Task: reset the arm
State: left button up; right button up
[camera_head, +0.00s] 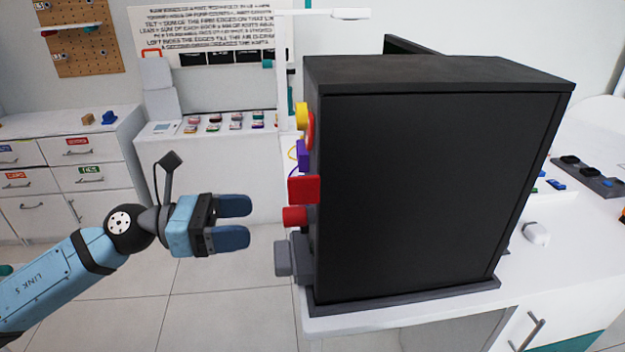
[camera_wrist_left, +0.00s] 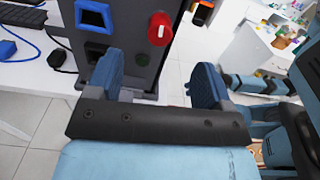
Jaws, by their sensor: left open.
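My left gripper (camera_head: 243,222) reaches in from the left in the head view. Its two blue fingers are apart with nothing between them. It is in free air, left of the black box-shaped cabinet (camera_head: 430,190) and apart from its coloured fittings. In the left wrist view the open fingers (camera_wrist_left: 158,82) point toward the dark face of the cabinet (camera_wrist_left: 140,50). A red knob (camera_wrist_left: 160,28) and a blue square frame (camera_wrist_left: 94,15) show on that face.
The cabinet stands on a white table (camera_head: 400,318). A red block (camera_head: 304,190), a purple block (camera_head: 303,154) and a grey block (camera_head: 284,258) stick out from its left side. White drawers (camera_head: 80,178) stand behind at left. The floor (camera_head: 190,310) below the gripper is clear.

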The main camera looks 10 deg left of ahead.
pick_arm(q)
jog(key=s+a+f+m+t+y, duration=0.15)
jog(key=f+m+t+y, duration=0.25)
jog(key=f+m, duration=0.6)
jog(key=s+f+m+t+y, duration=0.2)
jog(key=f+m+t+y, duration=0.15)
jog(key=f+m, duration=0.6)
jog(key=s+f+m+t+y, duration=0.1)
jog(key=f+m+t+y, duration=0.35)
jog(key=m, duration=0.95)
jog(key=s+f+n+g+y, duration=0.2)
jog(key=s+f+n+g, duration=0.4)
jog(key=s+f+n, duration=0.45)
notch_tip(320, 180, up, 12)
jog(key=s+m+p, duration=0.1)
jog(key=m+p, duration=0.1)
jog(key=p, duration=1.7)
jog(key=shift+s+a+r, duration=0.2)
jog(key=shift+s, duration=0.1)
pick_arm(e)
notch_tip(320, 180, up, 15)
jog(key=s+d, duration=0.1)
jog(key=shift+d+f+h, duration=0.15)
jog(key=shift+h, duration=0.15)
jog(key=shift+w+r, duration=0.1)
jog(key=shift+r, duration=0.2)
